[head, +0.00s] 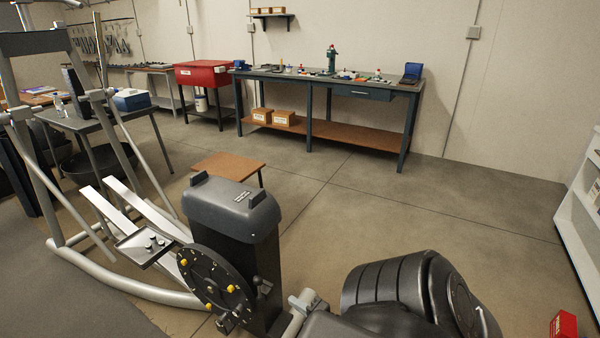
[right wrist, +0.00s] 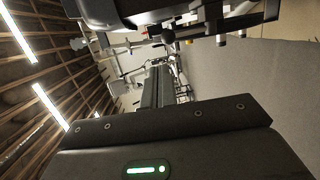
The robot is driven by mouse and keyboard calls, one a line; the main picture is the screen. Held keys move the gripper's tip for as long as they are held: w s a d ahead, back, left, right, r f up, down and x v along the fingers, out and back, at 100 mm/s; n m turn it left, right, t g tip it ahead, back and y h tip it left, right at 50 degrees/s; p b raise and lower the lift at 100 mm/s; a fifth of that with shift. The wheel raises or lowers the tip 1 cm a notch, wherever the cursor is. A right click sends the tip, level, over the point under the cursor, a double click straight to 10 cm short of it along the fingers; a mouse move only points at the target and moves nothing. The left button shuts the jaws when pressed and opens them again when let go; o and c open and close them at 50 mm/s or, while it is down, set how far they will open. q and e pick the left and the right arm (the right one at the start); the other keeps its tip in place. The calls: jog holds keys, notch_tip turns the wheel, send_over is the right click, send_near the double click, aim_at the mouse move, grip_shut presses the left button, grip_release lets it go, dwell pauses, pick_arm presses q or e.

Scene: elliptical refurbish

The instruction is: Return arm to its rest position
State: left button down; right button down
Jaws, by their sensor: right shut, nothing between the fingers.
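My right arm's large dark ribbed link (head: 390,285) fills the lower right of the head view, beside the elliptical trainer (head: 232,210). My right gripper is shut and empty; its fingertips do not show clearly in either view. In the right wrist view its black body (right wrist: 190,150) with a green light fills the bottom. The trainer has a dark grey housing, a crank disc (head: 215,280) with yellow bolts, silver rails and a grey tubular frame. Dark machine-like parts (right wrist: 180,20) show at the top of the wrist view. My left gripper is not in view.
A workbench (head: 350,82) with tools stands at the back wall, beside a red chest (head: 202,74). A low brown-topped table (head: 228,166) stands behind the trainer. A white shelf (head: 582,210) is at the right, near a red box (head: 563,325). The middle floor is clear.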

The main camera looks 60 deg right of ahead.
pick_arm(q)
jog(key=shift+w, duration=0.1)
pick_arm(e)
jog(key=shift+s+a+r, duration=0.15)
jog(key=shift+s, duration=0.35)
